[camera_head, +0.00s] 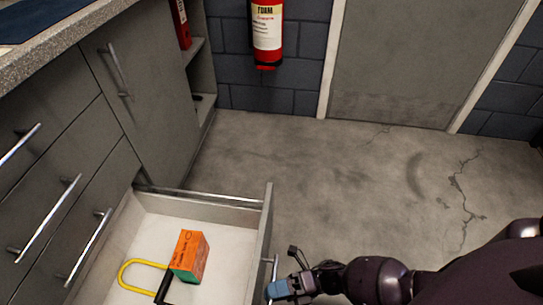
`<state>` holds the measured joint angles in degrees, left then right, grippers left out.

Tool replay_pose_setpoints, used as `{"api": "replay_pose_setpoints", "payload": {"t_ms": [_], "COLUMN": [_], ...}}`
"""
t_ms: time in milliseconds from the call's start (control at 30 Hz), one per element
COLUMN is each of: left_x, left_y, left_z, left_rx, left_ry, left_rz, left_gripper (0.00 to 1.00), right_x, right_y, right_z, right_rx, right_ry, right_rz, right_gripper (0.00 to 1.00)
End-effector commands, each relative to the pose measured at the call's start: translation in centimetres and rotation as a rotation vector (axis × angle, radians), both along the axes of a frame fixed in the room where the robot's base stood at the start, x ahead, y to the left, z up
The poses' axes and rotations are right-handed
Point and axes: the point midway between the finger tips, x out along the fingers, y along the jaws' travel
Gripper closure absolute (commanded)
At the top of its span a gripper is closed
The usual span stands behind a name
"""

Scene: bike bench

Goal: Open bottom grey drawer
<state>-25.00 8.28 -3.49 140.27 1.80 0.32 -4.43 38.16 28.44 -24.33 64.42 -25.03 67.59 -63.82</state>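A grey drawer (262,230) low in the cabinet stands pulled well out, with its white inside showing. It lies below the closed drawer fronts and appears to be the bottom one. Its metal handle (275,268) is on the outer face of its front, partly cut off by the lower edge. My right gripper (290,277) is beside this handle, with a blue-grey fingertip close to it. I cannot tell whether the fingers close around the handle. My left gripper is not in view.
The drawer holds an orange and green box (190,256) and a yellow U-shaped lock (140,264). Closed drawers and a cupboard door (143,85) stand left, under a worktop (60,38). A red fire extinguisher (267,30) hangs at the back. The concrete floor (350,190) is clear.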

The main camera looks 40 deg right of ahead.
Motion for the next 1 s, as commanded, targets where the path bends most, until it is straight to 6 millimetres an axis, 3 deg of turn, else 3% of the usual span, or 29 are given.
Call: {"api": "replay_pose_setpoints", "payload": {"t_ms": [500,700,1000], "left_x": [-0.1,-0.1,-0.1], "left_y": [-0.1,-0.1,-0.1], "left_z": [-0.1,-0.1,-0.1], "left_rx": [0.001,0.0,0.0], "left_ry": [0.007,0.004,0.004], "left_rz": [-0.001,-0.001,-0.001], "left_gripper": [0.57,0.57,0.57], "right_x": [-3.2,-3.7,-3.7], "right_y": [-7.8,-9.1,-9.2], "right_z": [-1.6,-1.8,-1.8], "right_rx": [-0.003,-0.002,-0.002], "right_ry": [0.002,0.0,0.0], "right_rz": [-0.002,-0.002,-0.002], "right_gripper": [0.63,0.63,0.63]}}
